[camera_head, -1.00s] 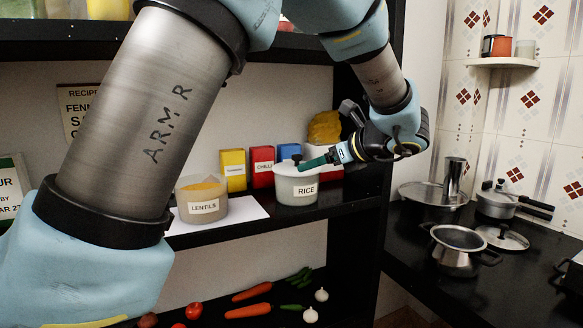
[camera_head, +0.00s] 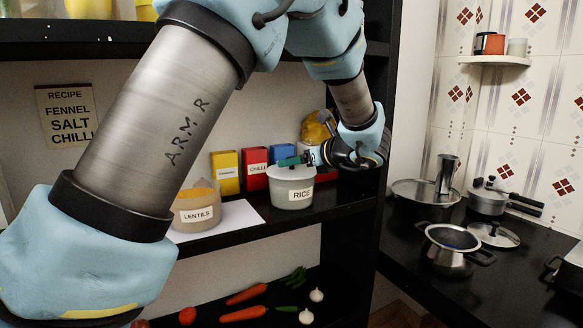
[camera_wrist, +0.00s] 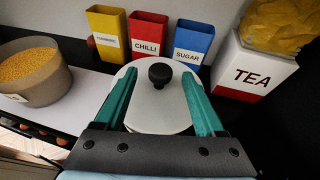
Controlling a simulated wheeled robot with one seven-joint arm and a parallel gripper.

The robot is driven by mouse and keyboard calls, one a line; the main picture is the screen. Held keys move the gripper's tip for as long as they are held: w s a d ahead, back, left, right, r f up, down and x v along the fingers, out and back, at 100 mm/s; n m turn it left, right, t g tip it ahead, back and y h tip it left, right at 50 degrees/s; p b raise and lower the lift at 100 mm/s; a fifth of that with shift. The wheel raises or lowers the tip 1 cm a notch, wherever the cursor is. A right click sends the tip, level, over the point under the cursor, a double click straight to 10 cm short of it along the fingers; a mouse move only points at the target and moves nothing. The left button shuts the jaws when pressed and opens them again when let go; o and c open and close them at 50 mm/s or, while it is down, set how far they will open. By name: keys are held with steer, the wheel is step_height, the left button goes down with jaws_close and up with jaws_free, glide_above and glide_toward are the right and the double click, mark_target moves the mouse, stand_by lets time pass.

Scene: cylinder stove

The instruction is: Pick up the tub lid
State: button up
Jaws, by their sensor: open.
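The tub lid (camera_wrist: 158,108) is pale grey-white and round with a black knob (camera_wrist: 160,74) on top. It sits on the white tub labelled RICE (camera_head: 291,194) on the shelf; the lid (camera_head: 287,173) also shows in the head view. My gripper (camera_wrist: 159,73) is open, its two green fingers spread over the lid with the knob between their tips. Neither finger is visibly touching the knob. In the head view my gripper is at the tub's upper right, and its fingers hide part of the lid top.
Yellow (camera_wrist: 116,36), red CHILLI (camera_wrist: 148,37) and blue SUGAR (camera_wrist: 192,44) boxes stand just behind the tub. A TEA container (camera_wrist: 250,72) is close on the right. The LENTILS tub (camera_head: 197,215) is left. Pots (camera_head: 452,250) stand on the right counter.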

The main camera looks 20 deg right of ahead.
steer(key=shift+x, duration=1.15)
steer(key=shift+c, duration=0.3)
jaws_close()
